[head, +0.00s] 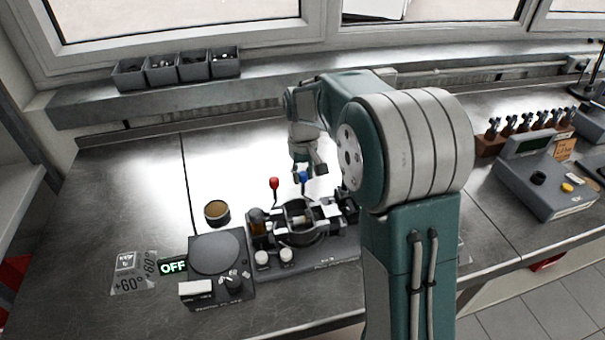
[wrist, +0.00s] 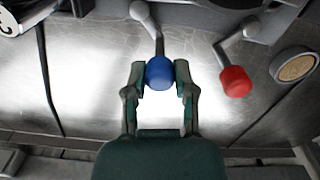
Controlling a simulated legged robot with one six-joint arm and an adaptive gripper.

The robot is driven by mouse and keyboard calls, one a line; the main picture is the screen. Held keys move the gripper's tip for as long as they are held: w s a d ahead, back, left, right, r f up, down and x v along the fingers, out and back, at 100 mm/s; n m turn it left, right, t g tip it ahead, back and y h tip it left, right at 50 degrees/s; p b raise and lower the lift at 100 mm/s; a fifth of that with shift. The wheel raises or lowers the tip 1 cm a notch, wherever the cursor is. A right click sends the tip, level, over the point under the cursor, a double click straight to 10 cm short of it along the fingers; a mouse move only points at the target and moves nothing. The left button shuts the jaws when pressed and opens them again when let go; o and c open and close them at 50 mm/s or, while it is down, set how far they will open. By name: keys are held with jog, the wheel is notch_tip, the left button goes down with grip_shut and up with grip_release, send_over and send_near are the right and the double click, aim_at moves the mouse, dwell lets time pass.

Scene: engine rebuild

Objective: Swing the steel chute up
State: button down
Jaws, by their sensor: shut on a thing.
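My gripper (wrist: 159,78) is shut on a blue knob (wrist: 159,70), one finger on each side of it. The knob sits on the end of a grey lever (wrist: 151,22) in the wrist view. In the head view the blue knob (head: 304,177) is at the back of the engine fixture (head: 318,262), below my gripper (head: 305,168). A red knob (wrist: 235,82) on a second bent lever stands apart, right of my gripper in the wrist view; it also shows in the head view (head: 274,183). I cannot pick out the steel chute with certainty.
A hot plate (head: 215,252) with an OFF sign (head: 173,267) is left of the fixture. A round tin (head: 216,211) stands behind it. A grey control box (head: 541,180) is at right. Small bins (head: 178,68) line the back shelf. The bench's left back is clear.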

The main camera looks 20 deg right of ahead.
jog(key=shift+d, duration=0.1)
jog(key=m, duration=0.2)
jog(key=d+m, duration=0.1)
jog(key=m, duration=0.1)
jog(key=shift+w+f, duration=0.1)
jog(key=shift+w, duration=0.25)
jog(key=m, duration=0.1)
jog(key=d+m, duration=0.1)
jog(key=m, duration=0.1)
jog(key=shift+w+d+m, duration=0.1)
jog(key=shift+d+m, duration=0.05)
jog(key=shift+m, duration=0.15)
jog(key=m, duration=0.1)
jog(key=d+m, duration=0.1)
jog(key=m, duration=0.2)
jog(key=shift+d, duration=0.25)
jog(key=shift+s+d+m, duration=0.25)
jog(key=shift+d+m, duration=0.05)
jog(key=shift+m, duration=0.75)
jog(key=shift+s+d+m, duration=0.25)
jog(key=shift+m, duration=0.8)
jog(key=shift+c, duration=2.2)
grip_release()
